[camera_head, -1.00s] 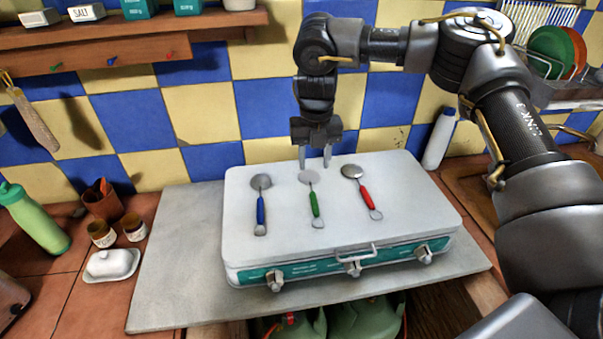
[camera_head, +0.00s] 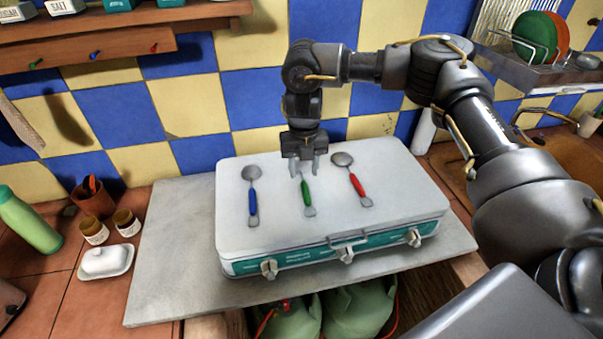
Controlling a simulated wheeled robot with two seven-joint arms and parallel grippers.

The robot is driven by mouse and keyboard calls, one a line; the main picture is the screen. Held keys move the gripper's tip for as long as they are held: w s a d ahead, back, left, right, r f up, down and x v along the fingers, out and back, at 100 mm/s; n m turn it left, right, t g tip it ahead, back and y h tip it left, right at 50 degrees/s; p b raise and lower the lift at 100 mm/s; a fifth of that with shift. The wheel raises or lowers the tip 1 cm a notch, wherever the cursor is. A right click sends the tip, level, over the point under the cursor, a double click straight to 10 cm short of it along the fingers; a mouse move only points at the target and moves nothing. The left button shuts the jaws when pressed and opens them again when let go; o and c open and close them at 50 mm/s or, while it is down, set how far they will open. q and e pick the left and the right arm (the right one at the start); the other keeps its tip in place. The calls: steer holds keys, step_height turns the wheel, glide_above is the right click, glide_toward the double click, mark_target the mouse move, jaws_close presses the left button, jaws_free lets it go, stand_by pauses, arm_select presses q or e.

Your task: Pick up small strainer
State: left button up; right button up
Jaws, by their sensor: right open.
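Three utensils with round metal heads lie in a row on a white case (camera_head: 395,200). The green-handled one (camera_head: 307,196), in the middle, had the smallest head in the earlier frame and looks like the small strainer. My right gripper (camera_head: 305,172) is open and points down over its head end, one finger to each side. Its head is now mostly hidden by the gripper, and I cannot tell whether the fingers touch it. The blue-handled utensil (camera_head: 252,200) lies to the left, the red-handled one (camera_head: 357,187) to the right. My left gripper is not in view.
The case stands on a grey slab (camera_head: 170,270) against a tiled wall. A green bottle (camera_head: 28,222), a white butter dish (camera_head: 105,261), jars (camera_head: 95,231) and a brown cup (camera_head: 93,200) stand left. A white bottle (camera_head: 424,131) stands behind the case, partly behind my arm.

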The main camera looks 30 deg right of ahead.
mark_target(304, 182)
steer(key=shift+d+f+p, duration=0.1)
steer(key=shift+f+p, duration=0.3)
steer(key=shift+f, duration=1.55)
jaws_close()
